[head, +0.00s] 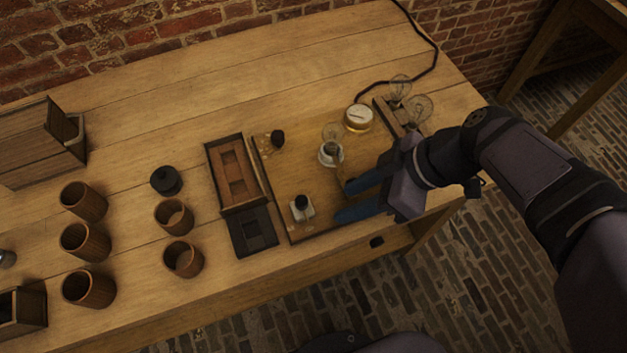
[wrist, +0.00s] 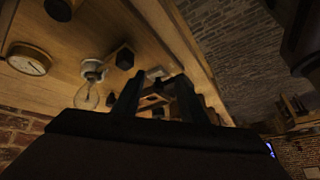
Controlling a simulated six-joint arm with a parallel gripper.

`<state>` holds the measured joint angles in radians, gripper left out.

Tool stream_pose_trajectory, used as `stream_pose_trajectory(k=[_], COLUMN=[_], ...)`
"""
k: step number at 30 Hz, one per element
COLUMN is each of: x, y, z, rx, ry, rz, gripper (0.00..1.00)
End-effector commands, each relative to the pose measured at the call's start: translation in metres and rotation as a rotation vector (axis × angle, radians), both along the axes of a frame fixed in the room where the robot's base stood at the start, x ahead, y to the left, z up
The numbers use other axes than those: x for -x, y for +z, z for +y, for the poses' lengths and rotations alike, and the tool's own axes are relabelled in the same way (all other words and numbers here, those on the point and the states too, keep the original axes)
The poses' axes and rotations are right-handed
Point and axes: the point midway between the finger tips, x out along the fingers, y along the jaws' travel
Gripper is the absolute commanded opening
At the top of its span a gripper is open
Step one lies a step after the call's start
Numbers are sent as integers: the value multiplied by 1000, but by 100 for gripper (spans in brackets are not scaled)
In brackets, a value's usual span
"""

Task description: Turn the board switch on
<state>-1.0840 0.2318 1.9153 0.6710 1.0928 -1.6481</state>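The wooden board (head: 305,180) lies at the right part of the table. A small switch (head: 301,209) with a white base and black knob sits at its front left corner. My gripper (head: 341,201) is open, its two blue fingers pointing left toward the switch from the right. The fingers are apart and nothing shows held between them. In the wrist view, my gripper (wrist: 158,80) has a pale piece near its fingertips, perhaps the switch base. I cannot tell whether a finger touches the switch.
A bulb in a white socket (head: 330,153), a brass gauge (head: 358,118) and a black knob (head: 277,138) stand on or beside the board. A tray (head: 211,160) and a dark plate (head: 253,231) lie left of it. Several brown jars (head: 85,241) stand further left.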

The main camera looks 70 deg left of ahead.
Motion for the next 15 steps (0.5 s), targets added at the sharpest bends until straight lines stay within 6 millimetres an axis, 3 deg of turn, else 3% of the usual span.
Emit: stream_pose_trajectory(k=[9,15], x=[50,72], y=[16,35], z=[26,44], rx=[-75,-103], ry=[768,1163], rz=[-340,-539], gripper=[39,39])
